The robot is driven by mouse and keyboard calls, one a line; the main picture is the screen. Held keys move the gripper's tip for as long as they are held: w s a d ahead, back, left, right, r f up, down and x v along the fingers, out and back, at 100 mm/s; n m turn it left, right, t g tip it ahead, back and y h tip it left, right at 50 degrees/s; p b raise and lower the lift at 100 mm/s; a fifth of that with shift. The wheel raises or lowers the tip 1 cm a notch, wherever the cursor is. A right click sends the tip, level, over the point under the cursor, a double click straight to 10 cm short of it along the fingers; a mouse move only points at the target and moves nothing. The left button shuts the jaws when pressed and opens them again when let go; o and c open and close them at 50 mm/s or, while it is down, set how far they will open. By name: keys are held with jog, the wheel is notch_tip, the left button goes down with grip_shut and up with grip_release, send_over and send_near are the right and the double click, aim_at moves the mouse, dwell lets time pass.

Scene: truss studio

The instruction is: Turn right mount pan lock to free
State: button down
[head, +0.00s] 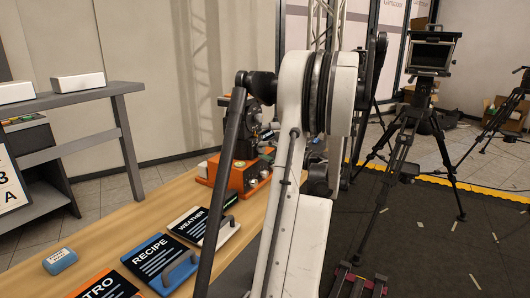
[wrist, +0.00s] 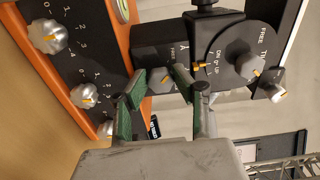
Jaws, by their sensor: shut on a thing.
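The dark camera mount (wrist: 155,47) fills the upper middle of the wrist view. Its face with partly covered FREE lettering lies just beyond my gripper (wrist: 158,82). The green-padded fingers stand some way apart and are shut on the pan lock knob, which is mostly hidden between them, so its pointer cannot be read. Beside it, to the right, is the round tilt dial (wrist: 234,48) with FREE lettering and yellow marks. In the head view, the mount stands on an orange base (head: 252,174) at the table's far end. My arm hides the gripper there.
An orange-edged panel (wrist: 84,62) with several silver knobs lies close to the left of the fingers. A small silver knob (wrist: 275,93) sits at right. Along the wooden table (head: 120,226) lie handled cards, including RECIPE (head: 160,262). Tripods (head: 420,125) stand at right.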

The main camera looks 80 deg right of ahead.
jog(key=c, duration=1.4)
grip_release()
jog(key=shift+m, duration=0.3)
